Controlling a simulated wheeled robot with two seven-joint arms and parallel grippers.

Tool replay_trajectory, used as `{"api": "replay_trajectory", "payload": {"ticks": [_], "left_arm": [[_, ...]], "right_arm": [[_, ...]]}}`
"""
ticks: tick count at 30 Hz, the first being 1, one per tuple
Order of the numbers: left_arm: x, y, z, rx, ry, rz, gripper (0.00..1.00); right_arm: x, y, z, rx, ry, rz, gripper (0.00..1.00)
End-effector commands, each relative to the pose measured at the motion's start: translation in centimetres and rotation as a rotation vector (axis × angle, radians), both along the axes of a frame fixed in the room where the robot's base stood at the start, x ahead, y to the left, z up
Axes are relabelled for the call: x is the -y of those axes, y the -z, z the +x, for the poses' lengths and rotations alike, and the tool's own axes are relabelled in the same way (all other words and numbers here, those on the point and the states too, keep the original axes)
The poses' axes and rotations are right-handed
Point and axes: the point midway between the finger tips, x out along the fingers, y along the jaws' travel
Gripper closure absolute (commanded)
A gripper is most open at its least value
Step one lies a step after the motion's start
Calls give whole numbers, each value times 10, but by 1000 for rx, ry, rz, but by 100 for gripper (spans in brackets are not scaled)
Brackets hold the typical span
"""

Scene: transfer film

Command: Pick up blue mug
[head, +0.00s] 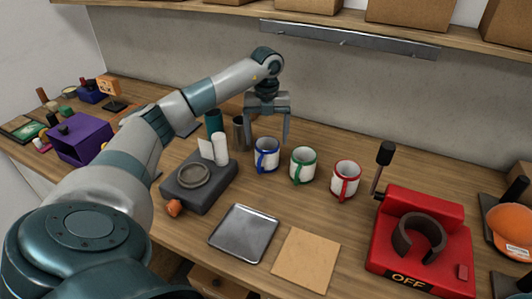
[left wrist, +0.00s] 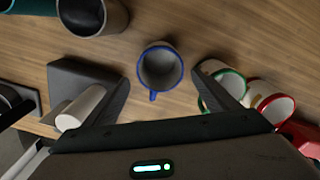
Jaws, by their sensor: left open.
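The blue mug (head: 266,155) is white with a blue rim and blue handle. It stands upright on the wooden table, left of a green-rimmed mug. My left gripper (head: 268,142) is open and points down above and around the blue mug in the head view. In the left wrist view the blue mug (left wrist: 160,68) shows from above, ahead of and between my open fingers (left wrist: 168,88), with its handle toward the gripper. No contact shows. My right gripper is not in view.
A green mug (head: 303,165) and a red mug (head: 345,180) stand to the right. A grey cup (head: 241,134) is close on the left. A grey device (head: 205,195), a metal tray (head: 243,233) and a red press (head: 425,235) are nearer. A shelf rail (head: 345,36) is above.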

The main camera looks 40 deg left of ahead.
Motion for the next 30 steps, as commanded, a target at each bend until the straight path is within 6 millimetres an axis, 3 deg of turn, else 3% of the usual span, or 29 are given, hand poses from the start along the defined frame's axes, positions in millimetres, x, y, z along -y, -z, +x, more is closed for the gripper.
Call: {"api": "replay_trajectory", "payload": {"ticks": [5, 12, 26, 30], "left_arm": [[1, 17, 1, -4, 0, -1, 20], [1, 41, 2, -1, 0, -1, 20], [1, 42, 2, 0, 0, 0, 20], [1, 42, 2, 0, 0, 0, 49]], "right_arm": [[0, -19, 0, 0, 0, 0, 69], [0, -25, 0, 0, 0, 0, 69], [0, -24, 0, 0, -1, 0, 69], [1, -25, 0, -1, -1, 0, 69]]}}
